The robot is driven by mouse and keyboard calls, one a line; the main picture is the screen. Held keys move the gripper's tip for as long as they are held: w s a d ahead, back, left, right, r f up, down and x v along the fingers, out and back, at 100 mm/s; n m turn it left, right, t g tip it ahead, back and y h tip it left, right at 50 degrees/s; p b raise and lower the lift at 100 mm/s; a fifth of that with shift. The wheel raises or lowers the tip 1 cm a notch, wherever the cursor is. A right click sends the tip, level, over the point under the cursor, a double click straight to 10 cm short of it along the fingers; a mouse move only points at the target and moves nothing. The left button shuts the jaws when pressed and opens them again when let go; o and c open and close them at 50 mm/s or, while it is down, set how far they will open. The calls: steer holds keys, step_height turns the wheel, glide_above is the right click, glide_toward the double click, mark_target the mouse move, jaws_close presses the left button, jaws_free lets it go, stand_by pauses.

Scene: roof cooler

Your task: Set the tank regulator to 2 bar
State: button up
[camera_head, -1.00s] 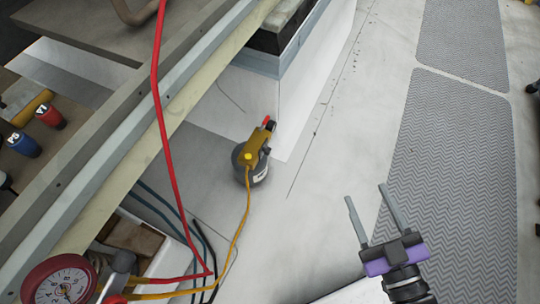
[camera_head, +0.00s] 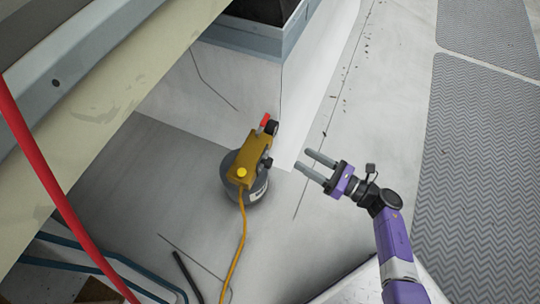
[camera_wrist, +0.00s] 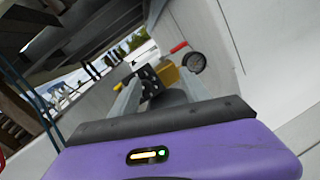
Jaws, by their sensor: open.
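The tank (camera_head: 247,190) is a dark grey, rounded vessel with a pale label, standing on the light floor by a white block. A yellow-brown regulator (camera_head: 250,158) sits on top of it, with a red lever (camera_head: 264,120), a dark round part (camera_head: 271,128) and a bright yellow button-like spot. In the wrist view the regulator (camera_wrist: 167,74) shows ahead, with the red lever and a round gauge-like disc (camera_wrist: 195,63); no reading is legible. My gripper (camera_head: 314,165) is open and empty, right of the regulator and apart from it, its fingers pointing left towards it.
A yellow hose (camera_head: 240,250) runs from the regulator down the floor. A red hose (camera_head: 50,180) crosses the left side. A beige beam (camera_head: 110,100) slants over the upper left. The white block (camera_head: 240,85) stands behind the tank. Grey textured mats (camera_head: 480,170) lie right; floor between is clear.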

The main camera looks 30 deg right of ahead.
mark_target(268, 163)
steer(key=w+a+f+n+g+y+b, duration=0.1)
steer(key=w+a+n, duration=0.3)
steer(key=a, duration=0.4)
steer(key=shift+f+n+g+y, duration=0.4)
steer(key=shift+n+y, duration=0.2)
steer(key=shift+n, duration=0.2)
steer(key=shift+w+a, duration=0.1)
jaws_close()
